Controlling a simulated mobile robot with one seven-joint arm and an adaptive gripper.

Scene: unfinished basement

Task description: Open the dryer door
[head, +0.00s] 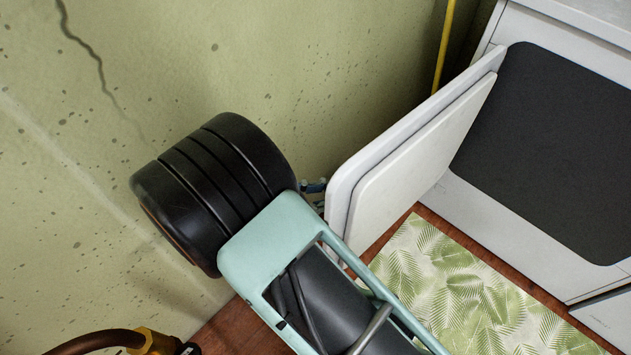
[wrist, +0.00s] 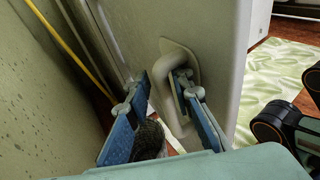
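The white dryer (head: 485,225) stands at the right in the head view. Its door (head: 415,150) is swung wide open to the left, with the dark opening showing. In the wrist view the outer face of the door (wrist: 218,65) carries a curved handle (wrist: 172,95). My gripper (wrist: 161,82) has its blue fingers apart, one on each side of the handle bar. The right finger is at the handle loop, close to the bar; contact is unclear. The left finger is clear of the bar. In the head view only a bit of the gripper (head: 314,188) shows beside the door's edge.
The green wall (head: 330,60) stands close to the left of the open door. A yellow pipe (head: 444,45) runs down near the corner behind it. A leaf-patterned rug (head: 465,295) lies on the wooden floor in front of the dryer.

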